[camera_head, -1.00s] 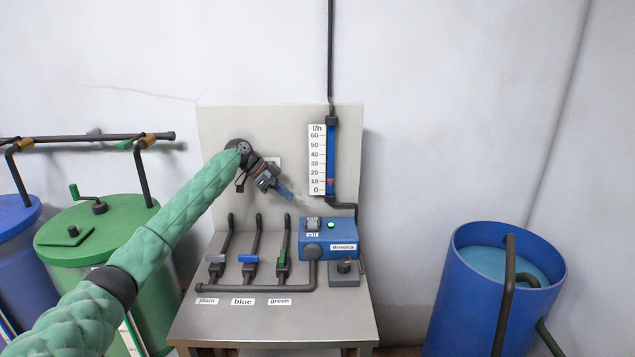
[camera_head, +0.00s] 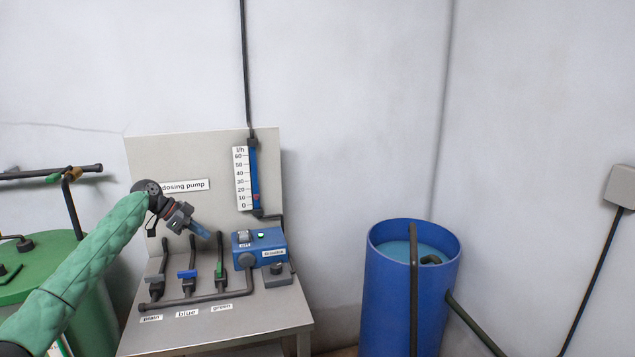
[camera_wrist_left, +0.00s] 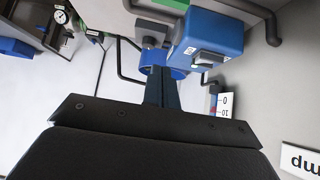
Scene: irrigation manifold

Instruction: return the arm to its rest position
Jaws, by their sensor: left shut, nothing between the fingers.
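My left arm, in a green quilted sleeve, comes in from the left in the head view. Its gripper (camera_head: 203,233) is shut and empty, in front of the panel (camera_head: 215,147) and above the valves. In the left wrist view its shut fingers (camera_wrist_left: 161,92) point toward the blue dosing pump box. The dosing pump (camera_head: 259,245) sits on the bench, to the right of the gripper and apart from it in the head view. My right gripper is not in view.
Grey, blue (camera_head: 187,274) and green (camera_head: 220,270) valve handles stand on the bench (camera_head: 220,325) below the gripper. A flow gauge (camera_head: 243,178) is on the panel. A blue barrel (camera_head: 385,300) stands right; a green tank (camera_head: 40,265) stands left.

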